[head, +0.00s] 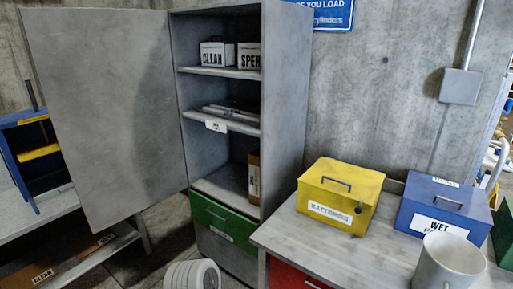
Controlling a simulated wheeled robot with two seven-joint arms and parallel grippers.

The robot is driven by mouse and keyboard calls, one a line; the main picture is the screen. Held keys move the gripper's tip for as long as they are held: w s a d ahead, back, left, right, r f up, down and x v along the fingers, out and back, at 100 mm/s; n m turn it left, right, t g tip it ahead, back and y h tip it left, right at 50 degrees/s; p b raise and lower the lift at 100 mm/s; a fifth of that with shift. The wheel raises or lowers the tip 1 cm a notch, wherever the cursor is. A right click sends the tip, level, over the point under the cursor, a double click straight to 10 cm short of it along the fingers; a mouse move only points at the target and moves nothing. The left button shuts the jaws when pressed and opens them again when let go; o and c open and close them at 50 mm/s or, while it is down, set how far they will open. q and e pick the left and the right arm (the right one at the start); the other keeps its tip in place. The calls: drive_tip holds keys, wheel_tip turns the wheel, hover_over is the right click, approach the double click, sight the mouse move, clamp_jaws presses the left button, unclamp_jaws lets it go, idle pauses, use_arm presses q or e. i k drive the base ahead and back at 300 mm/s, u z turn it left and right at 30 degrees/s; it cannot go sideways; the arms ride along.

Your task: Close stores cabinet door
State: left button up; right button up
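The grey stores cabinet (284,100) stands in the middle of the head view, against the concrete wall. Its grey door (110,110) is swung wide open to the left, with its broad flat face toward me. The door hangs from the left side of the cabinet, and the shelves are exposed. No handle can be made out on the door. Neither of my grippers shows in the head view, so I cannot tell where they are relative to the door.
Labelled boxes (217,54) stand on the top shelf. A green drawer (222,218) sits below the shelves. A workbench (300,233) at right bears a yellow box (340,190) and a blue box (445,205). A low table (62,203) with a blue bin stands left, behind the door.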

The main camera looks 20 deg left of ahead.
sight(106, 76)
drive_tip(key=u, duration=0.5)
drive_tip(key=k, duration=1.25)
drive_tip(key=u, duration=1.4)
drive_tip(key=i, duration=1.05)
drive_tip(key=u, duration=1)
drive_tip(key=i, duration=2.05)
drive_tip(key=z, duration=0.7)
drive_tip(key=i, duration=1.4)
drive_tip(key=z, duration=1.25)
